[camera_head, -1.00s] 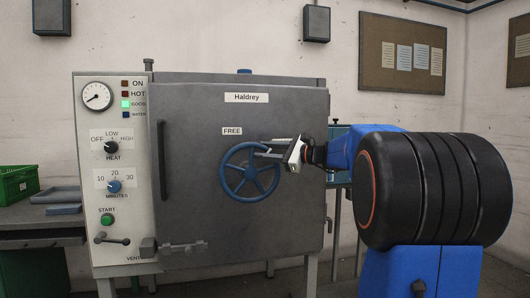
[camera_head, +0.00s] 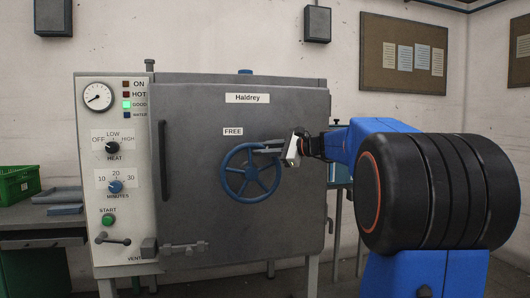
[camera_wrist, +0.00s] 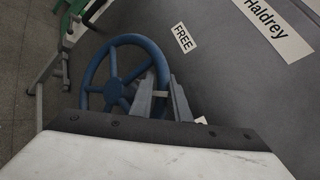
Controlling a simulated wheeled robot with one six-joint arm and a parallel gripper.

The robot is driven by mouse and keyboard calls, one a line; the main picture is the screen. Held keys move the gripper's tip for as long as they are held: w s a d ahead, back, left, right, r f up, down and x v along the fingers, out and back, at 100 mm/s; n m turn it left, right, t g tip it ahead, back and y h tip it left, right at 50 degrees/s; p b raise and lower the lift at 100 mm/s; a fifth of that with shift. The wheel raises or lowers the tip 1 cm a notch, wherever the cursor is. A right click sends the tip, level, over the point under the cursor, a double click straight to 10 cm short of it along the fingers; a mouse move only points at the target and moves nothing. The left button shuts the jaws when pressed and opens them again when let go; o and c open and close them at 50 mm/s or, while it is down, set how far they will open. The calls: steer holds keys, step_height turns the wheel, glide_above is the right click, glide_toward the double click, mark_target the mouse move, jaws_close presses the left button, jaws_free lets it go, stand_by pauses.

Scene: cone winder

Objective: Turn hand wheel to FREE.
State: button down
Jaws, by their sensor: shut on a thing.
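The blue hand wheel (camera_head: 249,174) with several spokes is on the front of the grey door (camera_head: 216,120). A white FREE label (camera_head: 232,132) sits above the wheel's upper left. My gripper (camera_head: 268,147) comes from the right and is shut on the wheel's upper right rim. In the wrist view the wheel (camera_wrist: 112,76) shows at the left, with my gripper's fingers (camera_wrist: 160,92) at its right side. The FREE label (camera_wrist: 184,38) shows above them. The exact grip is partly hidden by my gripper's body.
The control panel (camera_head: 117,215) with gauge and knobs is left of the door. A door handle (camera_head: 163,160) stands out at the door's left, and a vent pipe (camera_head: 180,247) at its lower left. A green crate (camera_head: 18,184) sits on a bench at far left.

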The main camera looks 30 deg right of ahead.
mark_target(242, 148)
steer(key=shift+w+a+r+n+g+h, duration=0.2)
steer(key=shift+a+n+g+h, duration=0.15)
steer(key=shift+a, duration=0.25)
steer(key=shift+w+a+r+n+g+h, duration=0.1)
steer(key=shift+a+r+n+g+h, duration=0.2)
steer(key=shift+a+n, duration=0.2)
steer(key=shift+w+a+n+g+h, duration=0.15)
steer(key=shift+a+n+g+h, duration=0.2)
steer(key=shift+a+h, duration=0.15)
steer(key=shift+w+a+n+g+h, duration=0.15)
steer(key=shift+a+n+g+h, duration=0.2)
steer(key=shift+a, duration=0.25)
steer(key=shift+w+a+f+n+g+h, duration=0.15)
steer(key=shift+a+n+g+h, duration=0.2)
steer(key=shift+a, duration=0.2)
steer(key=shift+w+a+f+n+g+h, duration=0.1)
steer(key=shift+w+a+n+h, duration=0.1)
steer(key=shift+a+h, duration=0.3)
steer(key=shift+a+f+n+g+h, duration=0.2)
steer(key=shift+a+n+g+h, duration=0.1)
steer(key=shift+a+h, duration=0.15)
steer(key=shift+w, duration=0.1)
steer(key=shift+f, duration=0.1)
steer(key=c, duration=1.7)
jaws_free()
